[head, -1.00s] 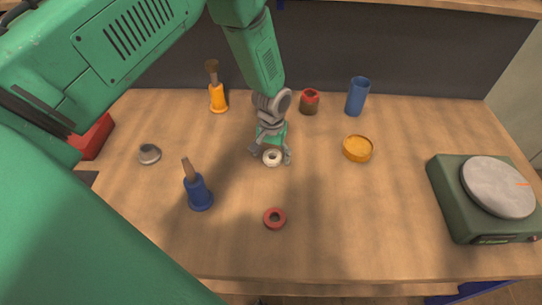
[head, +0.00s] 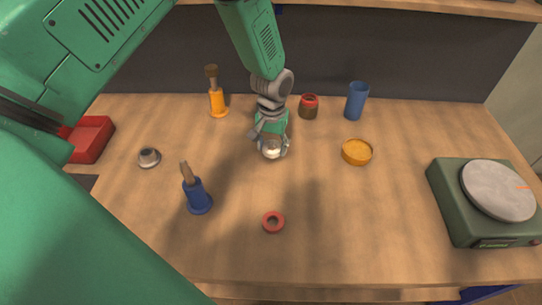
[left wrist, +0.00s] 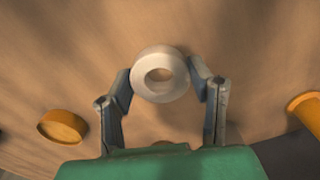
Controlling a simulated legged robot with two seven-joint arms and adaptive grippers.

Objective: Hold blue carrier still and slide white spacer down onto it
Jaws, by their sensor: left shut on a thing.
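The blue carrier (head: 199,202) stands upright on the table at the left, with a brown peg rising from its top. The white spacer (head: 271,152) is a ring near the table's middle, right of and beyond the carrier. My left gripper (head: 272,149) points down and is shut on the spacer. In the left wrist view the spacer (left wrist: 160,74) sits between the two fingertips, its hole facing the camera. I cannot tell whether it still touches the table. My right gripper is in neither view, and nothing is holding the carrier.
A red ring (head: 273,222) lies in front. An orange carrier (head: 217,101), a dark red-topped jar (head: 308,106) and a blue cup (head: 356,101) stand behind. An orange dish (head: 356,152) and green scale (head: 470,220) are right; a grey metal piece (head: 149,158) and red bin (head: 91,139) left.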

